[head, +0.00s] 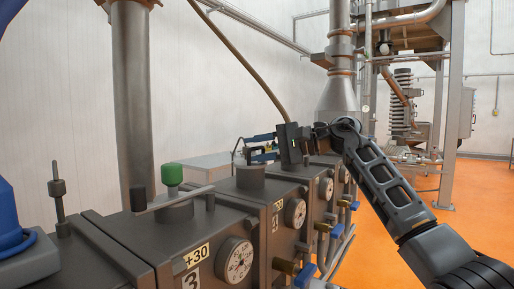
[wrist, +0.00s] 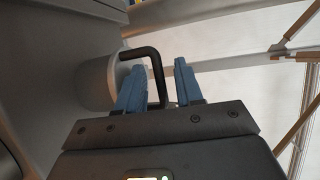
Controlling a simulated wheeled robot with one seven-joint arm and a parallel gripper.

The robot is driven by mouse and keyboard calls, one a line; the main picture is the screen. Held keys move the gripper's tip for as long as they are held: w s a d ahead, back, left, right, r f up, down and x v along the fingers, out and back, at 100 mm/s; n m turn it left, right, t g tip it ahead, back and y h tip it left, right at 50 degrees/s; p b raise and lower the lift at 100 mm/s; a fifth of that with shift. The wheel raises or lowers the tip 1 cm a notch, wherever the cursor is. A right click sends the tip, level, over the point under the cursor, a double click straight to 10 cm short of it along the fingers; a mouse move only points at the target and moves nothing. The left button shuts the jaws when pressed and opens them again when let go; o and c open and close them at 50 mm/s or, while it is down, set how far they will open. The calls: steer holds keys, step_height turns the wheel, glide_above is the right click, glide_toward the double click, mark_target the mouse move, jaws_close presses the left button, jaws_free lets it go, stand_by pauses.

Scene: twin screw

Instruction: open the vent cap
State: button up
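A grey round cap (head: 250,178), apparently the vent cap, stands on a dark barrel block below my gripper. In the wrist view a grey cylinder (wrist: 97,82), likely the same cap, has a bent black handle (wrist: 157,70). My gripper (head: 250,147) has two blue fingers pointing left in the head view. The head view does not show the handle clearly. Contact cannot be told.
A green knob (head: 172,174) and a grey crossbar (head: 176,198) stand on the nearer block. Dials, including one dial (head: 235,260), and blue-handled valves line the machine's right side. A tall pipe (head: 132,100) rises at left. Orange floor (head: 385,235) is clear at right.

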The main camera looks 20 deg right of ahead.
steer(key=shift+c, duration=0.5)
jaws_close()
